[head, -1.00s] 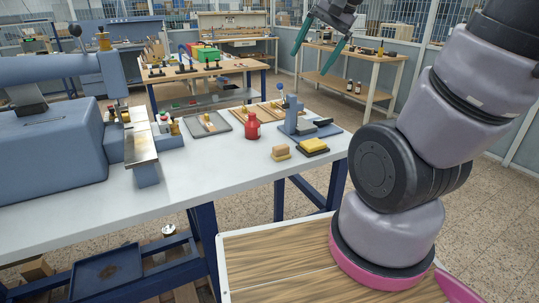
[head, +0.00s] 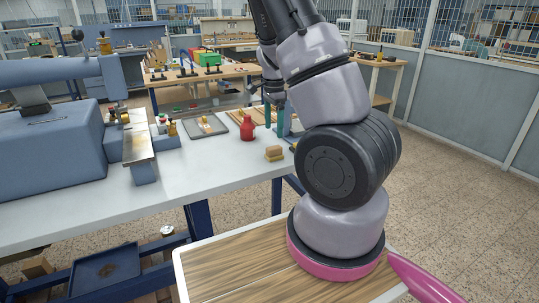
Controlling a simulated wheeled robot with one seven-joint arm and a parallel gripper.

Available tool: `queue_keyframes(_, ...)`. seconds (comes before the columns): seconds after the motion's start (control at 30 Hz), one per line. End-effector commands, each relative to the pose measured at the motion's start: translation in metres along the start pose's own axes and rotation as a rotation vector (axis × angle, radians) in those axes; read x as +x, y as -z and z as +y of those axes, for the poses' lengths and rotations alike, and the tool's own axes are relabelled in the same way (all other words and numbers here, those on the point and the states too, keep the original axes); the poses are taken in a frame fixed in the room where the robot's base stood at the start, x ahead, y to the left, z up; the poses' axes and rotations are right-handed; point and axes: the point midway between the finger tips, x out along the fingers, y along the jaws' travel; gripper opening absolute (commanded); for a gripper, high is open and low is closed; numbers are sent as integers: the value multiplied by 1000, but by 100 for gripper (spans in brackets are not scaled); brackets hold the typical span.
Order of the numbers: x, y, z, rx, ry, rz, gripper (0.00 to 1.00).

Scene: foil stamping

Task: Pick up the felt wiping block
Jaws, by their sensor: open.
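A small tan block with a darker lower layer, which looks like the felt wiping block (head: 274,154), lies near the right front edge of the grey-white bench (head: 215,168). My gripper (head: 274,119) points down with its two teal fingers apart and nothing visible between them. In the picture it is just above and behind the block, and they do not appear to touch. The depth between them is hard to judge. My arm hides much of the bench's right end, including most of the yellow pad seen earlier.
A red bottle (head: 248,129) stands close to the left of my gripper. A grey tray (head: 205,126) lies further left, near the big blue press (head: 50,140). The bench top in front of and left of the block is clear.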

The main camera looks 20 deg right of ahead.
Motion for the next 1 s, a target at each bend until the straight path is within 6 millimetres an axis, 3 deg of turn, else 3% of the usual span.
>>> queue_keyframes(0.13,26,1,2,0,-5,0,91)
queue_keyframes(0.43,53,1,2,0,-3,0,91)
queue_keyframes(0.7,91,2,3,-1,-3,-1,91)
queue_keyframes(1.0,96,1,2,-2,0,-1,91)
